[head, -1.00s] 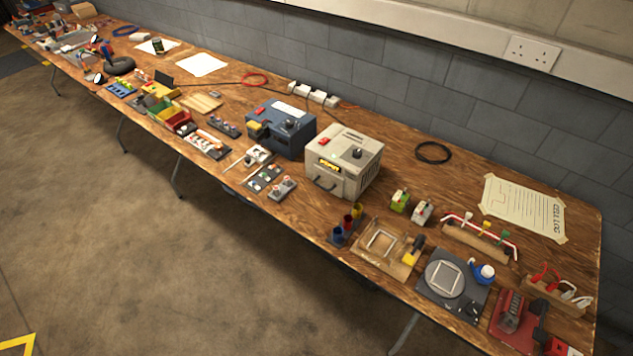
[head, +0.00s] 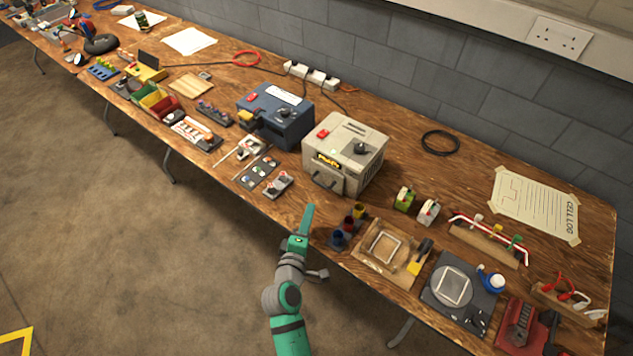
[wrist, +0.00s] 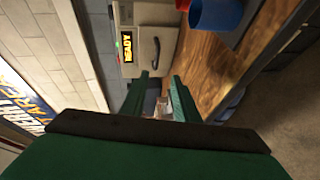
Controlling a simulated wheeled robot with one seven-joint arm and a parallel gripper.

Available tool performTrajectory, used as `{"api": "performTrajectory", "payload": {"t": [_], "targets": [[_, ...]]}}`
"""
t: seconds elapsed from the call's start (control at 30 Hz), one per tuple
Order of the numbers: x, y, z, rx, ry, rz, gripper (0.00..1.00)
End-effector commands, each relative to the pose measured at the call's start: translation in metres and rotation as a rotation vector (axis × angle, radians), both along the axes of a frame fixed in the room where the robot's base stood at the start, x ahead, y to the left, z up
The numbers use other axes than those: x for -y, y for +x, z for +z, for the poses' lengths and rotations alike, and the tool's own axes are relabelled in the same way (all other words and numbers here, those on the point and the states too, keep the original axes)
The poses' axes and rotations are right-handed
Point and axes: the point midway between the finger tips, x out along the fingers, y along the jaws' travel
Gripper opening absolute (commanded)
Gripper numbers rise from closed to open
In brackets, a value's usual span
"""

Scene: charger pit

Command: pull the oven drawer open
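Blue and dark red cups (head: 338,238) stand close to the right of my gripper. A small grey block (head: 278,185) with buttons lies to its left. A blue box (head: 275,118) stands left of the oven. A wooden board with a frame (head: 383,246) lies further right.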

Motion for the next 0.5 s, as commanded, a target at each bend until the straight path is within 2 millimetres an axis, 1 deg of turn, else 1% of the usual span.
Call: {"api": "performTrajectory", "payload": {"t": [0.13, 0.27, 0.5], "targets": [[-0.001, 0.011, 0.005, 0.002, -0.027, -0.009, 0.28], [0.002, 0.023, 0.003, 0.002, -0.029, -0.01, 0.28], [0.012, 0.063, -0.005, 0.003, -0.026, -0.011, 0.28]]}}
